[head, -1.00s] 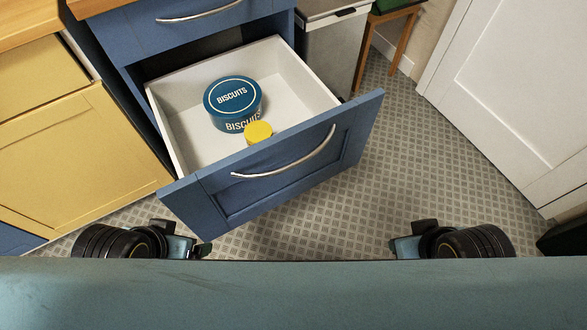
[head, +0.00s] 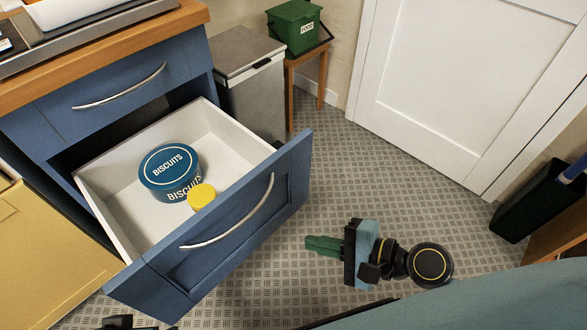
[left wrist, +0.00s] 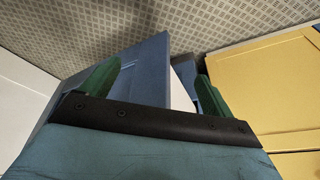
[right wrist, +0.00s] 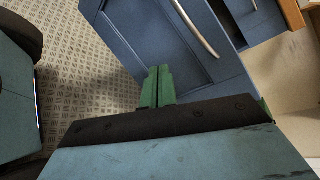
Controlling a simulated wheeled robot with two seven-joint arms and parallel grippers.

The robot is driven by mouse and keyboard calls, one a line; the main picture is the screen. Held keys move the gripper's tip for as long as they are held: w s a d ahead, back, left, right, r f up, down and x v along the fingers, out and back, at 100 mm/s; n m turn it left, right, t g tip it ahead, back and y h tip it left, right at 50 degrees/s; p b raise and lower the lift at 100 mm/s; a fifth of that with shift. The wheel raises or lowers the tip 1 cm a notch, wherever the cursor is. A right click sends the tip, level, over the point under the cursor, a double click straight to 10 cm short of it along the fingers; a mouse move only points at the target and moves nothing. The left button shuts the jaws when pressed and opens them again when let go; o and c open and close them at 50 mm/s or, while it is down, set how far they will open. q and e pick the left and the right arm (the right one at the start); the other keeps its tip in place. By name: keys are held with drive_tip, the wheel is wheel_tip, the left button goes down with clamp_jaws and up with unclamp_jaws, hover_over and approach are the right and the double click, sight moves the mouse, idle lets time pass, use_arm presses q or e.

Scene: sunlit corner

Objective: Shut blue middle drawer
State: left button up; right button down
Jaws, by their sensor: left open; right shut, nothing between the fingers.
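The blue middle drawer (head: 226,225) stands pulled far out of the blue cabinet, with its curved metal handle (head: 236,222) on the front. Inside it are a round blue biscuit tin (head: 170,172) and a small yellow-lidded thing (head: 201,195). My right gripper (head: 308,246) is shut and empty, to the right of the drawer front and apart from it; its green fingers also show in the right wrist view (right wrist: 157,86) with the blue front beyond. My left gripper (left wrist: 155,72) is open; between and beyond its fingers shows a blue panel. In the head view only a dark bit shows at the bottom edge.
The blue drawer above (head: 115,95) is closed. A grey bin (head: 250,85) and a green food caddy (head: 295,27) on a wooden stool stand behind. Yellow cabinet fronts (head: 50,245) are at left. A white door (head: 455,85) and patterned floor (head: 350,180) lie to the right.

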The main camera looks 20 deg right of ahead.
drive_tip(key=w+d+r+m+t, duration=0.2)
drive_tip(key=w+d+m+t, duration=0.15)
drive_tip(key=m, duration=0.45)
drive_tip(key=m+t+h, duration=0.2)
drive_tip(key=m+t, duration=0.1)
drive_tip(key=m, duration=0.4)
approach(284, 163)
drive_tip(key=x, duration=0.4)
drive_tip(key=shift+x, duration=0.95)
use_arm(q)
drive_tip(key=shift+w+d+r+t+b, duration=0.3)
drive_tip(key=shift+w+r+t, duration=0.25)
drive_tip(key=shift+w, duration=0.15)
use_arm(e)
drive_tip(key=shift+w+a, duration=0.25)
drive_tip(key=shift+w, duration=0.2)
